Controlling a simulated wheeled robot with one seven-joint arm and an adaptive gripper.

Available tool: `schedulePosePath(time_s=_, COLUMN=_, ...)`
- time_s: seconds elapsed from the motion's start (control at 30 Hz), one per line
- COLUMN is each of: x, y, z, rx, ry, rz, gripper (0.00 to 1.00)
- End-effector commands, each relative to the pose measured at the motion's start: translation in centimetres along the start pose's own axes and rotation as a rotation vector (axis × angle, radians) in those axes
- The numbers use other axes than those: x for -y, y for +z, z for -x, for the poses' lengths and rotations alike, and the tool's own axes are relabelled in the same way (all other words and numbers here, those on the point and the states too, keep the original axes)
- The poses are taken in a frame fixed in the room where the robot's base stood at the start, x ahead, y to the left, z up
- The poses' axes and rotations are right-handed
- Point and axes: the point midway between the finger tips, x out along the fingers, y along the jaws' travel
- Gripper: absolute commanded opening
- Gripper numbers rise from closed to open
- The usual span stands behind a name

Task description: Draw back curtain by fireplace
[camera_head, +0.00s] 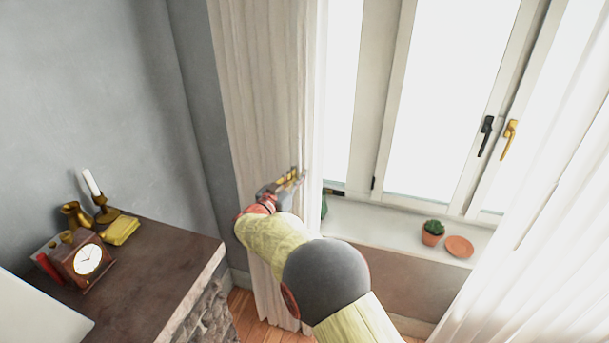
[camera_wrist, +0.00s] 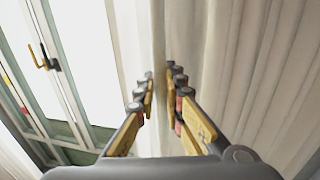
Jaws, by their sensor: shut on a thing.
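The near curtain (camera_head: 262,90) is a pale, pleated cloth hanging at the left side of the window, beside the stone fireplace (camera_head: 200,300). My gripper (camera_head: 290,182) is at the curtain's right edge, about at sill height. In the wrist view my gripper (camera_wrist: 160,100) has its fingers on either side of a fold of the curtain (camera_wrist: 215,50), shut on that edge. The exact contact between fingertips and cloth is hard to see. The window (camera_head: 450,90) is uncovered to the right of this curtain.
The mantel (camera_head: 160,258) holds a clock (camera_head: 88,258), a candle in a brass holder (camera_head: 95,190), a brass jug (camera_head: 76,214) and a yellow box (camera_head: 121,231). A potted cactus (camera_head: 432,232) and a terracotta saucer (camera_head: 459,247) stand on the sill. Another white curtain (camera_head: 540,230) hangs at right.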

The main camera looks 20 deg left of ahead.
Motion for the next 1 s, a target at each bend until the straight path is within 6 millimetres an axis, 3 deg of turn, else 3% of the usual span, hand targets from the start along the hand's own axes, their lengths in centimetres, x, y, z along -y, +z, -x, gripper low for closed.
schedulePosePath(time_s=0.27, x=-0.01, y=0.01, z=-0.02, rx=0.000, ry=0.000, rz=0.000, gripper=0.00)
schedulePosePath(time_s=0.3, x=-0.01, y=0.00, z=-0.03, rx=0.000, ry=0.000, rz=0.000, gripper=0.12)
schedulePosePath(time_s=0.6, x=-0.02, y=-0.02, z=-0.02, rx=0.000, ry=0.000, rz=0.000, gripper=0.28)
schedulePosePath(time_s=1.0, x=0.06, y=0.00, z=0.93, rx=0.000, ry=-0.002, rz=0.001, gripper=0.28)
